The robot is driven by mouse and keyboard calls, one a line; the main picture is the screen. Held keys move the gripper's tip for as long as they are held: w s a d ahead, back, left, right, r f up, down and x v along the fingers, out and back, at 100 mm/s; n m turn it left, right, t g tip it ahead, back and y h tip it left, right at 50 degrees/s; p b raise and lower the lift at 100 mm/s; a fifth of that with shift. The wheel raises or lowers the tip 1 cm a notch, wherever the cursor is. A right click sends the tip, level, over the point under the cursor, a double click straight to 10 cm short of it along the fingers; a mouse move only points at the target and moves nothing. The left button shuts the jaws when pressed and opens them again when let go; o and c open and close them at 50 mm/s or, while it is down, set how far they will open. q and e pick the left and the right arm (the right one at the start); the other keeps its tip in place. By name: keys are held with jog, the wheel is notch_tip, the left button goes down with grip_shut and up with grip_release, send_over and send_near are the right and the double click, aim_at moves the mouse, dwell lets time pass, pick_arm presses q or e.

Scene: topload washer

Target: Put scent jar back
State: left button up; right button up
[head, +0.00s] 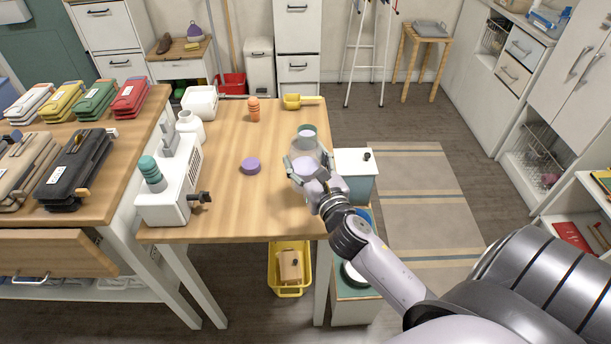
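A clear jar (308,145) with a green band near its top and pale lavender contents is at the right edge of the wooden table. My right gripper (306,167) has its fingers on both sides of the jar and appears shut on it. The gripper hides the jar's lower part, so I cannot tell whether it touches the tabletop. A purple round lid-like piece (251,166) lies on the table to the left of the jar. My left gripper is not in view.
The wooden table (226,205) has free room in its middle. A white machine with a teal knob (169,190) stands at its left. A white-topped cabinet (356,164) stands just right of the table.

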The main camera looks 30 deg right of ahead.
aim_at(306, 173)
jog(key=shift+f+b, duration=0.65)
jog(key=shift+f, duration=1.3)
jog(key=shift+f, duration=0.15)
jog(key=o, duration=1.8)
jog(key=shift+f, duration=0.1)
jog(key=shift+s, duration=0.15)
jog(key=b+v, duration=0.2)
jog(key=v, duration=0.8)
jog(key=shift+s+b, duration=0.15)
jog(key=shift+b, duration=0.15)
jog(key=shift+s+a+r, duration=0.2)
jog(key=shift+s, duration=0.5)
